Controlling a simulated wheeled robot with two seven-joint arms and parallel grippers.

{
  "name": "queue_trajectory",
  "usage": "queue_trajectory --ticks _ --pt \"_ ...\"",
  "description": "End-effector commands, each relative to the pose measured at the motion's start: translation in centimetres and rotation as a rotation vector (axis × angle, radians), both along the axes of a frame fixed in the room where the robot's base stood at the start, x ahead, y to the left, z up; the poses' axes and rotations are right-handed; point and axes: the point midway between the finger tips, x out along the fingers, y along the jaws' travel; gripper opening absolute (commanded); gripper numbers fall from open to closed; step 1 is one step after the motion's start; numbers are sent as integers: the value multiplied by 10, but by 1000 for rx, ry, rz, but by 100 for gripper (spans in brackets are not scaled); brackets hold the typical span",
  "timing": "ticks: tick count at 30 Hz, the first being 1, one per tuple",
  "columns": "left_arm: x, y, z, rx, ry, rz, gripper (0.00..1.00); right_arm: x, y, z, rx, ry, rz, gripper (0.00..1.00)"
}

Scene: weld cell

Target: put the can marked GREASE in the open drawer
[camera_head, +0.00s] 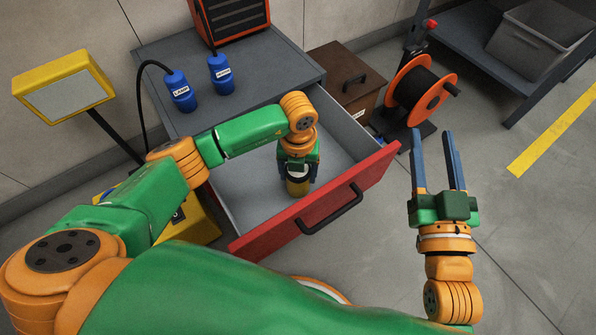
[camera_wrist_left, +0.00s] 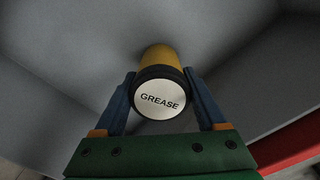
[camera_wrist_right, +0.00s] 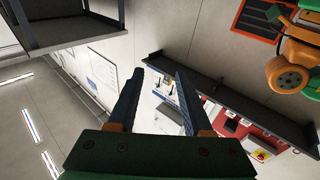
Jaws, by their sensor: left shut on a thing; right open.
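The GREASE can (camera_wrist_left: 160,98) has a yellow side, a dark rim and a white end marked GREASE. In the head view the can (camera_head: 298,187) is inside the open drawer, below my left gripper (camera_head: 298,172). The left wrist view shows my left gripper (camera_wrist_left: 160,100) shut on the can, one blue finger on each side. I cannot tell whether the can touches the drawer floor. The open drawer (camera_head: 325,213) has a red front with a black handle and a grey inside. My right gripper (camera_head: 438,160) is open and empty, to the right of the drawer, fingers pointing up.
A brown box (camera_head: 345,75) and an orange cable reel (camera_head: 418,90) stand right of the drawer. The floor at right is clear.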

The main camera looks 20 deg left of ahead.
Motion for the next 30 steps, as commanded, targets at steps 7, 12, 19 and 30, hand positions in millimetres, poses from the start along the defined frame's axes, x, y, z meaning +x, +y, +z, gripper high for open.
queue_trajectory --ticks 7,12,19,30 --pt "0 0 -1 0 0 0 100 0 0 3 3 -17 1 50" --pt "0 0 0 0 0 0 100 -1 1 3 5 -16 3 50" --pt "0 0 10 0 0 0 100 1 -3 -25 -28 137 -9 50" --pt "0 0 41 0 0 0 100 -29 -21 -117 -130 637 -46 50"
